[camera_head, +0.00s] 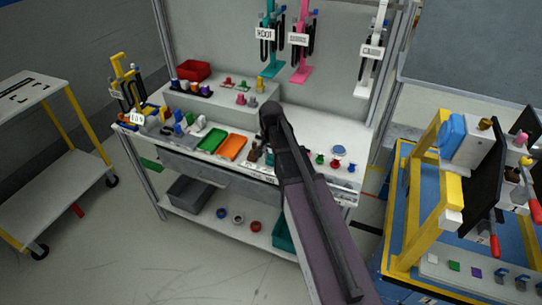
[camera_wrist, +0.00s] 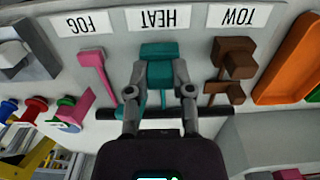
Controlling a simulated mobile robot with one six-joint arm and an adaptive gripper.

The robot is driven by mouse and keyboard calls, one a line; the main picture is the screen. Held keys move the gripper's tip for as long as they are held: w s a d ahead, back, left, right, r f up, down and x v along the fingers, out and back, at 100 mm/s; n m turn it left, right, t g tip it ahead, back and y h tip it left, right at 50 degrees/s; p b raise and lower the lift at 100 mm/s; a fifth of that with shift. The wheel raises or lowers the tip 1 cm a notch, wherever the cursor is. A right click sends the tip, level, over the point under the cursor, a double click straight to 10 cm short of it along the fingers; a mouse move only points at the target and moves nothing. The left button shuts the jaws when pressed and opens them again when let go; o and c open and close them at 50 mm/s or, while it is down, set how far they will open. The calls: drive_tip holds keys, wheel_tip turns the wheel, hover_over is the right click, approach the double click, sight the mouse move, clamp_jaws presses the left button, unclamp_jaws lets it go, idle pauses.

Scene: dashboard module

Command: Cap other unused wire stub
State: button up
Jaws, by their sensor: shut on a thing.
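In the wrist view my gripper (camera_wrist: 159,88) has its two fingers on either side of a teal part (camera_wrist: 157,54), shut on it, at the bench edge under the HEAT label (camera_wrist: 158,18). The fingers hide part of it. In the head view the teal part (camera_head: 269,159) shows beside my arm's end, on the bench front. The dashboard module (camera_head: 480,185) stands on a yellow and blue stand at the right, with coloured plugs and red-handled clamps. I cannot pick out a wire stub or cap for certain.
A pink part (camera_wrist: 96,68) under FOG and a brown part (camera_wrist: 234,60) under TOW flank my gripper closely. An orange tray (camera_head: 232,147) and green tray (camera_head: 212,140) lie on the bench. Open floor (camera_head: 130,250) lies at the lower left.

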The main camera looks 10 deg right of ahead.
sight(271, 155)
drive_tip(key=shift+f, duration=0.3)
drive_tip(key=o, duration=0.8)
drive_tip(key=shift+r, duration=0.2)
drive_tip(key=shift+r+p, duration=0.9)
wheel_tip(271, 155, down, 2)
drive_tip(key=shift+f+b, duration=0.1)
drive_tip(key=shift+b, duration=1)
wheel_tip(271, 155, up, 8)
drive_tip(key=p, duration=0.8)
